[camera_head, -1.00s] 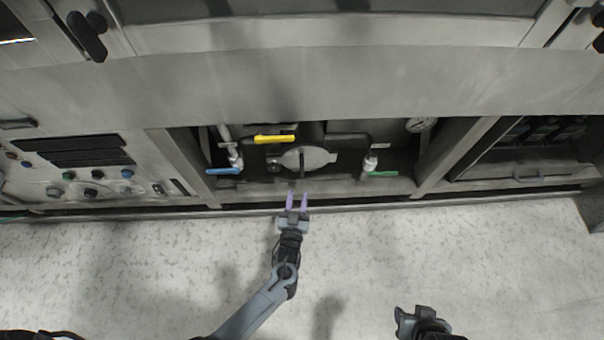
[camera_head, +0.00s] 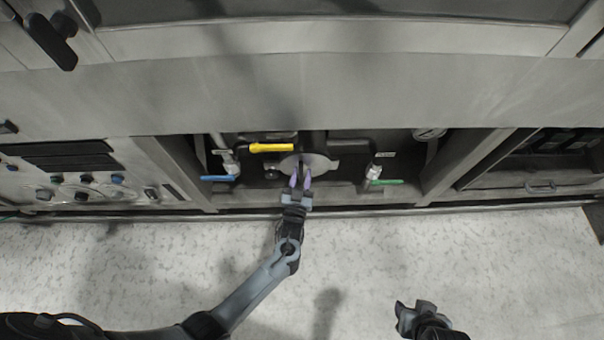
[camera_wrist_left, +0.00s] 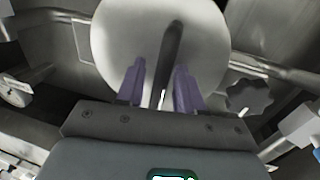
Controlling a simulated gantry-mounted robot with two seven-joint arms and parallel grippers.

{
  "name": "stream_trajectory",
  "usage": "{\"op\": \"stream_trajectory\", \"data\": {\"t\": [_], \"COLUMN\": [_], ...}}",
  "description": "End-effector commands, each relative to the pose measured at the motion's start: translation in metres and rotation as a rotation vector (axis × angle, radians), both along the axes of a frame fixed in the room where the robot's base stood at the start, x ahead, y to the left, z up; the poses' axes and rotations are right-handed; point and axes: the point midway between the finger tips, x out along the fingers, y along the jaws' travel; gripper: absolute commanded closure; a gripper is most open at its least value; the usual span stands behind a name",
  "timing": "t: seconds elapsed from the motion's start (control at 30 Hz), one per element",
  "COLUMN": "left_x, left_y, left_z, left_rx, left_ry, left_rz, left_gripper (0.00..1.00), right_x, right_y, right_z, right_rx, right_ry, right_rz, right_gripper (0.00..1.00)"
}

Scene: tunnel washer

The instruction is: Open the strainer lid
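The strainer lid is a round, light grey disc (camera_head: 319,162) with a dark bar handle across it, set in the recess of the machine. In the left wrist view the lid (camera_wrist_left: 205,45) fills the upper middle, and its dark handle (camera_wrist_left: 170,45) runs up and down. My left gripper (camera_head: 300,183) is in front of the lid. Its two purple fingers (camera_wrist_left: 160,85) are open, one on each side of the handle's lower end, with gaps visible. My right gripper (camera_head: 415,310) is low over the floor, away from the machine; its fingers are not clear.
A yellow-handled valve (camera_head: 271,148) sits just above the lid. A blue lever (camera_head: 217,178) is on the left and a green lever (camera_head: 386,182) on the right. A dark knob (camera_wrist_left: 249,96) is beside the lid in the wrist view. The floor in front is clear.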

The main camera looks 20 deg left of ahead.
Motion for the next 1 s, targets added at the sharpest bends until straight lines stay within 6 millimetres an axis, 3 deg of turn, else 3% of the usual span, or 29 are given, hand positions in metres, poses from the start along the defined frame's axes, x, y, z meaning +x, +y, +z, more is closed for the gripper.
{"op": "stream_trajectory", "data": {"t": [0.17, 0.4, 1.0], "left_x": [0.0, 0.0, -0.0001], "left_y": [0.0001, 0.0001, 0.0014], "left_z": [0.0001, 0.0001, 0.0008], "left_rx": [0.0, 0.0, 0.0], "left_ry": [0.0, 0.0, -0.001], "left_rz": [0.0, 0.0, -0.007], "left_gripper": [0.64, 1.0, 1.0], "right_x": [-0.0003, -0.0012, -0.0012], "right_y": [0.0005, 0.0004, -0.0005], "right_z": [-0.0001, -0.0006, 0.0003], "right_rx": [0.002, 0.002, -0.002], "right_ry": [0.001, 0.003, 0.004], "right_rz": [-0.001, -0.001, 0.001], "right_gripper": [0.57, 0.57, 0.57]}}
